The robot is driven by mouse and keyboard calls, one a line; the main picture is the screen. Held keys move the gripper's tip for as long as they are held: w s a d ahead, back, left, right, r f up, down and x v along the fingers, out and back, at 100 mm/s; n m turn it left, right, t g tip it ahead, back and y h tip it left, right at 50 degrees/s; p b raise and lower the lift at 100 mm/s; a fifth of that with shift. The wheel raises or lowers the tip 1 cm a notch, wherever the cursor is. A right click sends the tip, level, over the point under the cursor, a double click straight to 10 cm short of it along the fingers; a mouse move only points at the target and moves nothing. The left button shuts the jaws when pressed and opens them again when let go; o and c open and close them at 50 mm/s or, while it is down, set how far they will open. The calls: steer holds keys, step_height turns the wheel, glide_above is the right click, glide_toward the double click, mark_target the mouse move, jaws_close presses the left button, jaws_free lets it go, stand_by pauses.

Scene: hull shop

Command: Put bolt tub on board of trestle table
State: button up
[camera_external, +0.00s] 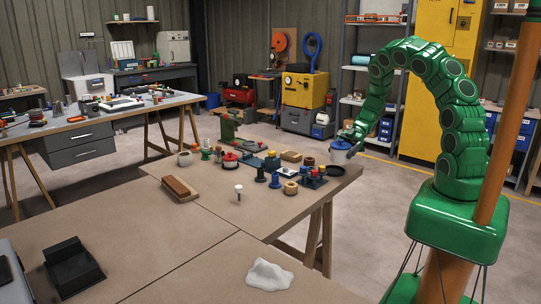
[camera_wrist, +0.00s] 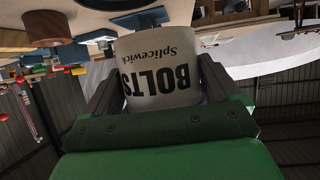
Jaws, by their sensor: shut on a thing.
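The bolt tub (camera_wrist: 160,70) is a white tub lettered "BOLTS" and "Splicewick", upside down in the wrist view. My gripper (camera_wrist: 157,88) is shut on it, with one finger on each side. In the external view the tub (camera_external: 340,146) shows small, with a blue top, beside my gripper (camera_external: 350,140) at the far right end of the near trestle table (camera_external: 190,225). It looks upright and just above the black round dish; I cannot tell its exact height. My gripper partly hides it.
The near board holds several spools and small parts, a green vise (camera_external: 228,128), a brown block (camera_external: 180,188), a black tray (camera_external: 73,267) and a white lump (camera_external: 269,275). The black dish (camera_external: 331,171) is at the right edge. Bare board lies in the front middle. Another trestle table (camera_external: 60,138) stands left.

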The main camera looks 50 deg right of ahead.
steer(key=shift+w+f, duration=1.15)
steer(key=shift+f, duration=1.8)
steer(key=o, duration=1.1)
steer(key=shift+f, duration=0.1)
steer(key=v, duration=1.2)
